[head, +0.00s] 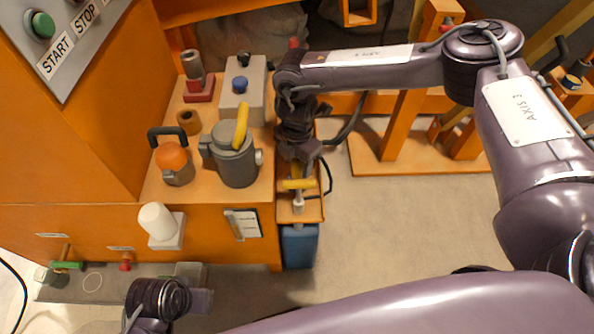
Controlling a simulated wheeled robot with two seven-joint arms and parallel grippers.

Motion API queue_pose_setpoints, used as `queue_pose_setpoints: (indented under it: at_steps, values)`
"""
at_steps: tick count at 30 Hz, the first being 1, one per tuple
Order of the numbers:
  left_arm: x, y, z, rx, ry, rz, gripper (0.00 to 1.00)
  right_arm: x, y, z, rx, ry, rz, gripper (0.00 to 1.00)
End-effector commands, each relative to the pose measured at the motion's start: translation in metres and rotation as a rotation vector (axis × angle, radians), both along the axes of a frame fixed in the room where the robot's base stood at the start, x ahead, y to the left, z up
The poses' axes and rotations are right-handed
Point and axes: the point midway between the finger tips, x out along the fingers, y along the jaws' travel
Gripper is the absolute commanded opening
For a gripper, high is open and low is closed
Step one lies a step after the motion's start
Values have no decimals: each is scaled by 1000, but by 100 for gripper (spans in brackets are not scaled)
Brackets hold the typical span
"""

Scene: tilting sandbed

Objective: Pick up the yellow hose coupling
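A small yellow piece (299,184) with a pale grey stem below it, likely the yellow hose coupling, is at the narrow orange shelf right of the main bench. My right gripper (299,168) points down directly over it, at or very near its upper side. The fingers are dark and partly hidden by the wrist, so I cannot tell whether they are closed on it. My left arm shows at the bottom left, with its dark wrist (158,299) low in front of the bench; its fingers cannot be made out.
A grey canister with a yellow handle (236,158), an orange-topped pot (175,162), a grey box with a blue knob (242,91) and a red-based fitting (197,82) crowd the bench. A blue container (299,246) stands under the narrow shelf.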

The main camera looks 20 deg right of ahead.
Motion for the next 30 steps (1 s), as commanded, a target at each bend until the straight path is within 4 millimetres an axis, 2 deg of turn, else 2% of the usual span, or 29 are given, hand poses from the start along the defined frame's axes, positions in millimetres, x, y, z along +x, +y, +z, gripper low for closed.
queue_pose_setpoints:
  at_steps: [1,11,22,26,30]
  values:
    - [0,0,0,0,0,0,36,0,0,0,0,0,0,44]
    - [0,0,0,0,0,0,36,0,0,0,0,0,0,3]
    - [0,1,2,2,4,2,36,0,0,7,0,-1,0,2]
    - [-2,3,4,8,15,7,36,0,1,21,2,-1,1,2]
    - [-4,9,7,21,39,17,36,1,0,46,1,-3,0,2]
